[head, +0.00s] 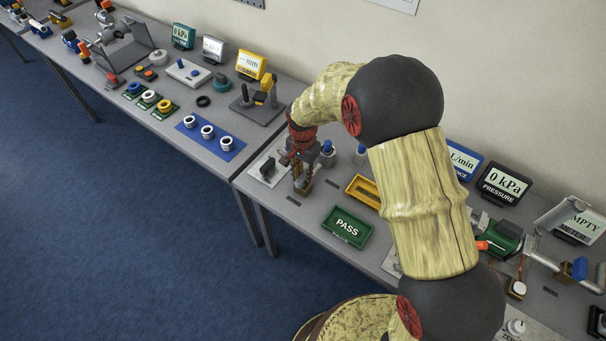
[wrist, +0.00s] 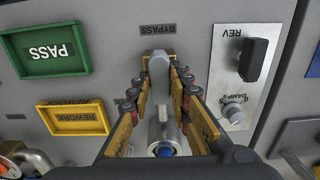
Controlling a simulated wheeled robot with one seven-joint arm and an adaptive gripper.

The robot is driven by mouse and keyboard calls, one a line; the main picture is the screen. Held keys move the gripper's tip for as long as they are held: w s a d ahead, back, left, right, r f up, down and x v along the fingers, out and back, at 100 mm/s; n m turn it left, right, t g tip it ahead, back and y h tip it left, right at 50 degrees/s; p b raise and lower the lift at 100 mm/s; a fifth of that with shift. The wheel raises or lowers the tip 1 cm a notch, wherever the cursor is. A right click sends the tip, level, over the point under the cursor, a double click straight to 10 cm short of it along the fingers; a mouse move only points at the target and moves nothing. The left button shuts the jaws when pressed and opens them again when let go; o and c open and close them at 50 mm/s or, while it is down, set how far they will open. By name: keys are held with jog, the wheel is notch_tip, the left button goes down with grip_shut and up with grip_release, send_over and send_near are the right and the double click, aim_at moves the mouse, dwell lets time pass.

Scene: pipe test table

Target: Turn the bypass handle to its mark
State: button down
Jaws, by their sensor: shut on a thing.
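The bypass handle is a pale grey lever (wrist: 158,70) in the wrist view, between the tips of my gripper (wrist: 158,75). The wood-coloured fingers are closed on it from both sides. A BYPASS label (wrist: 158,29) is on the grey surface just beyond the fingertips. A silver cylinder with a blue end (wrist: 163,140) shows between the fingers, nearer the camera. In the head view my gripper (head: 302,184) points down at the left end of the near table, and I cannot make out the handle there. I cannot make out the handle's mark in either view.
A green PASS tray (head: 346,227) and a yellow REWORK tray (wrist: 73,118) lie beside the handle. On its other side is a pale plate with a black REV knob (wrist: 253,60) and a silver knob (wrist: 233,112). A PRESSURE display (head: 503,185) stands farther right.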

aim_at(303, 176)
jog(key=c, duration=1.7)
grip_release()
jog(key=shift+o, duration=0.3)
jog(key=shift+r, duration=0.1)
notch_tip(303, 176, up, 12)
